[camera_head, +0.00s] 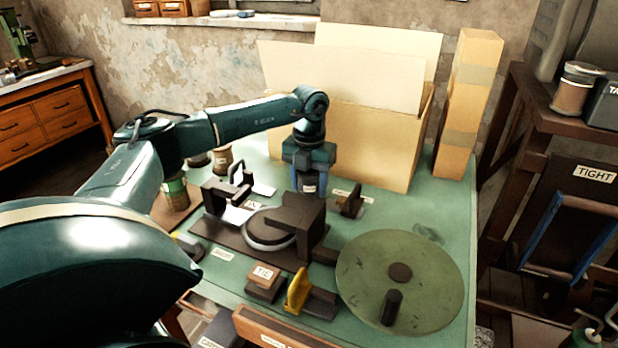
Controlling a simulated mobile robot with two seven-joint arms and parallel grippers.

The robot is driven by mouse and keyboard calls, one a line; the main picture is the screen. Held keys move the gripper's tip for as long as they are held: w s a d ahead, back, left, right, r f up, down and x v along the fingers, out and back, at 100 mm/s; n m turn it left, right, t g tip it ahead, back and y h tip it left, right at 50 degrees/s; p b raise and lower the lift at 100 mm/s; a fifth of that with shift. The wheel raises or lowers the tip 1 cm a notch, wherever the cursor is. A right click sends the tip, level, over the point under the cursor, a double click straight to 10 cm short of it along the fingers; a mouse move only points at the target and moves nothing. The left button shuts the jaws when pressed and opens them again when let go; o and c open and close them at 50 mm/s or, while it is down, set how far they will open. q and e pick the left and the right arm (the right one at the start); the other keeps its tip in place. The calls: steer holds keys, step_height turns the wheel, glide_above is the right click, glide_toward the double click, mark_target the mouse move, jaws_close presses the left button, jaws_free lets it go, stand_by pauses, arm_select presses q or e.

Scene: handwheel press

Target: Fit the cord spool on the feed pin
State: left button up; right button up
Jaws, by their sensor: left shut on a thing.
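My left gripper (309,187) points down behind the dark press block (297,212). Its blue fingers are shut on a small dark thing with a pale label, mostly hidden, so I cannot tell whether it is the cord spool. A green spool-like thing (175,192) stands upright at the table's left, partly behind my arm. A brown spool-like thing (222,160) stands farther back. I cannot make out the feed pin for certain. My right gripper is not in view.
A big green handwheel (432,270) with a dark knob (391,308) fills the front right. An open cardboard box (365,150) and a tall carton (468,105) stand at the back. A block marked TIE (264,275) and a yellow lever (298,291) are in front.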

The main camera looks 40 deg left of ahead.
arm_select(q)
steer(key=shift+f, duration=0.2)
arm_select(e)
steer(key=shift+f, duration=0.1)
arm_select(q)
steer(key=o, duration=1.1)
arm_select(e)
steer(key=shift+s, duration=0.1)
arm_select(q)
step_height(320, 180, up, 13)
steer(key=shift+r, duration=0.1)
step_height(320, 180, up, 8)
steer(key=p, duration=0.8)
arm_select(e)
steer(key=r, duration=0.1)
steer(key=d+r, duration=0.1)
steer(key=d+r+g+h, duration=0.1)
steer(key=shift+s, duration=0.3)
